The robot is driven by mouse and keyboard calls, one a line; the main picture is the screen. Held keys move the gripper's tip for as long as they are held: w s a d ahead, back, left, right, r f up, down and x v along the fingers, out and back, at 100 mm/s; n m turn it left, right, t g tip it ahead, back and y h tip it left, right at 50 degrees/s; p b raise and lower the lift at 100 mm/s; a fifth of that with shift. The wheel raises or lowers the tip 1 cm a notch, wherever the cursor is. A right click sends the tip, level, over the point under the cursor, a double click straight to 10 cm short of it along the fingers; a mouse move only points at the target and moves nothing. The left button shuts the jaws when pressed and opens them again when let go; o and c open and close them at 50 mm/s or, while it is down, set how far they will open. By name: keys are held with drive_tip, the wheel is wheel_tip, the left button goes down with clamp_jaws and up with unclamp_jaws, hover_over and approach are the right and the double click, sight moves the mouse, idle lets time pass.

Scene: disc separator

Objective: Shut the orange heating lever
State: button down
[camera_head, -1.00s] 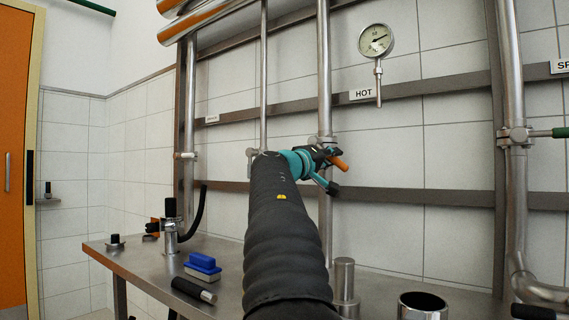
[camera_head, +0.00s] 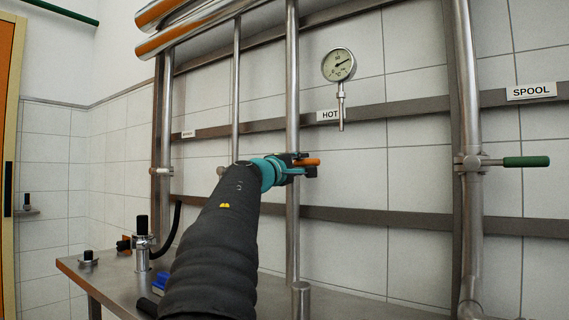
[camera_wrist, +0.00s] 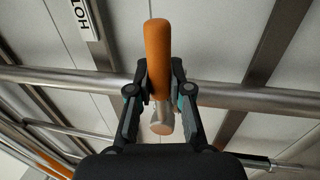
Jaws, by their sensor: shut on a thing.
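The orange heating lever (camera_head: 308,162) is on the vertical steel pipe (camera_head: 292,90) below the HOT label. In the head view it points right and lies about level, across the pipe. My gripper (camera_head: 306,172) is at the lever, beside the pipe. In the wrist view the orange lever (camera_wrist: 157,60) runs between the two fingers of my gripper (camera_wrist: 158,75), which are closed on its sides. Its metal end (camera_wrist: 162,122) shows between the fingers. The valve body is largely hidden by my gripper in the head view.
A round gauge (camera_head: 338,65) hangs above right of the lever. A green lever (camera_head: 525,162) sits on another pipe at the right. A steel table (camera_head: 110,283) stands below, with a blue block (camera_head: 160,283) and fittings on it. Wall rails run behind the pipes.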

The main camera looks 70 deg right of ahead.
drive_tip(key=shift+r, duration=0.15)
drive_tip(key=c, duration=1.1)
unclamp_jaws()
drive_tip(key=shift+o, duration=0.2)
drive_tip(key=v, duration=1.2)
drive_tip(key=shift+s, duration=0.1)
